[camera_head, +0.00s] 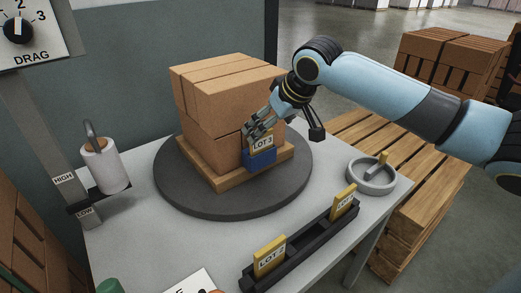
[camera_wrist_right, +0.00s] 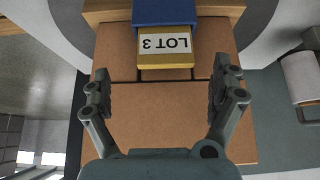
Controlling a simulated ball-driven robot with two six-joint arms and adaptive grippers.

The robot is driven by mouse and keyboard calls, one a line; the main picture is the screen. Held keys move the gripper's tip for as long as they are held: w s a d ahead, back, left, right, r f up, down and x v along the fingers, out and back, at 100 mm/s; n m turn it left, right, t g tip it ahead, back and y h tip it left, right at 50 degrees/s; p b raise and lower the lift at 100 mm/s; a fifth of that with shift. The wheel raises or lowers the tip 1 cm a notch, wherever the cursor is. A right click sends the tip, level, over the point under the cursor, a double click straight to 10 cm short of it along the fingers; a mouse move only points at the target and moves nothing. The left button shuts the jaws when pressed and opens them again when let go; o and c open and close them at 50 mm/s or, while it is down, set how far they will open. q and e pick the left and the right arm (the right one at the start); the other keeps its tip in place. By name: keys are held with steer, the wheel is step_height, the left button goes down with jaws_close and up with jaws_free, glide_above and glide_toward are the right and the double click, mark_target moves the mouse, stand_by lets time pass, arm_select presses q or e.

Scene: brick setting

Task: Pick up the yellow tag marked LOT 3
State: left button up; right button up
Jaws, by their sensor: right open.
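The yellow tag marked LOT 3 (camera_head: 263,143) stands in a blue holder (camera_head: 260,160) on the front of the stacked brown boxes (camera_head: 205,150). In the right wrist view the tag (camera_wrist_right: 165,62) appears upside down, its lower part inside the blue holder (camera_wrist_right: 166,12). My right gripper (camera_head: 254,131) is at the tag in the head view and partly overlaps it. In the right wrist view its two fingers (camera_wrist_right: 166,78) are spread wide, one to each side of the tag's line, with nothing between them. My left gripper is not in view.
The boxes stand on a wooden base on a dark round turntable (camera_head: 180,197). A black rack (camera_head: 312,243) holds a LOT 2 tag (camera_head: 270,256) and another yellow tag (camera_head: 344,202).

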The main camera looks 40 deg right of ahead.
mark_target(263, 138)
steer(key=x, duration=0.3)
steer(key=b+x, duration=0.1)
steer(key=x, duration=0.1)
steer(key=shift+s+a+f, duration=0.2)
steer(key=shift+a+f, duration=0.05)
steer(key=shift+a, duration=0.1)
steer(key=c, duration=0.4)
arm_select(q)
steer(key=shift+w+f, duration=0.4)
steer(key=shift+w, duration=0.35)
arm_select(e)
steer(key=c, duration=0.9)
